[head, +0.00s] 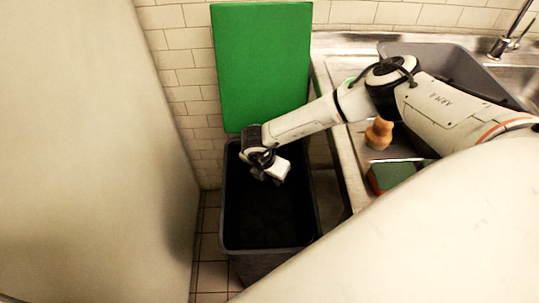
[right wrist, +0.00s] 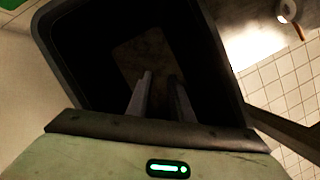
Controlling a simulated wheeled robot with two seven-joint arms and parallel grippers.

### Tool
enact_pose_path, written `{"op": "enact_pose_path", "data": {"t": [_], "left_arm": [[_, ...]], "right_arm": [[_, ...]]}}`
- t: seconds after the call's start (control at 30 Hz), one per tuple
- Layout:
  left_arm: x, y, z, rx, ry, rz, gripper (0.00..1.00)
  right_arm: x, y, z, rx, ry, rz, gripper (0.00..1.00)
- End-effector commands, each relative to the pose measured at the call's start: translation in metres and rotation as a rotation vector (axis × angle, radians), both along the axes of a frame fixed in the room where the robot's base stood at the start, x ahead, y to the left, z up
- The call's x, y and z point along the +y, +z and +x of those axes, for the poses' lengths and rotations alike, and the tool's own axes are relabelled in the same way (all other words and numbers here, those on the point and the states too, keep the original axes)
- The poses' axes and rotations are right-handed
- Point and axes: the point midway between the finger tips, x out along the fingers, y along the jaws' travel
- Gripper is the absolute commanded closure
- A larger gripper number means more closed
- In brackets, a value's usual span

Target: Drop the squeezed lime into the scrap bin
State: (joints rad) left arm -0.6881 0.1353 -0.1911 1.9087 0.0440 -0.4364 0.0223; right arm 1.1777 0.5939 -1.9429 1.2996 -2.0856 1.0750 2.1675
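The scrap bin (head: 266,250) is a dark, deep, open-topped container on the tiled floor. My right gripper (head: 270,176) hangs over the back part of its opening, pointing down into it. In the right wrist view, the bin's rim (right wrist: 215,45) surrounds the two fingers of the gripper (right wrist: 162,78). The fingers stand apart with a dark gap between them, and I see nothing held. A faint brownish patch shows deep in the bin, too dark to identify. I cannot make out the squeezed lime in either view. My left gripper is out of view.
A green board (head: 262,65) stands upright behind the bin against the tiled wall. Right of the bin is a metal counter with an orange-brown, pear-shaped object (head: 379,134), a green-topped block (head: 392,176) and a grey basin (head: 440,62). A large pale surface (head: 90,150) borders the left.

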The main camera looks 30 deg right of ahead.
Motion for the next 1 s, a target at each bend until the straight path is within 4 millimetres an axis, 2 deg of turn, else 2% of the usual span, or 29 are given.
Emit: {"op": "enact_pose_path", "data": {"t": [0.13,0.23,0.5,0.7,1.0], "left_arm": [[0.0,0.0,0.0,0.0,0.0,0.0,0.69],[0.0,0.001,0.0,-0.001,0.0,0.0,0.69],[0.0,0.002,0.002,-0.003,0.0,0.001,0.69],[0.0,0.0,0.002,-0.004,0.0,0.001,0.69],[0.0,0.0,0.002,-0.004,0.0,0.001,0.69]], "right_arm": [[0.001,0.002,0.0,-0.001,0.0,0.0,0.8],[0.003,0.011,-0.001,-0.001,0.0,0.003,0.8],[0.017,0.06,-0.006,-0.003,0.0,0.003,0.8],[0.025,0.089,-0.01,-0.001,0.001,0.002,0.8],[0.028,0.099,-0.012,0.001,0.0,0.0,0.8]]}}
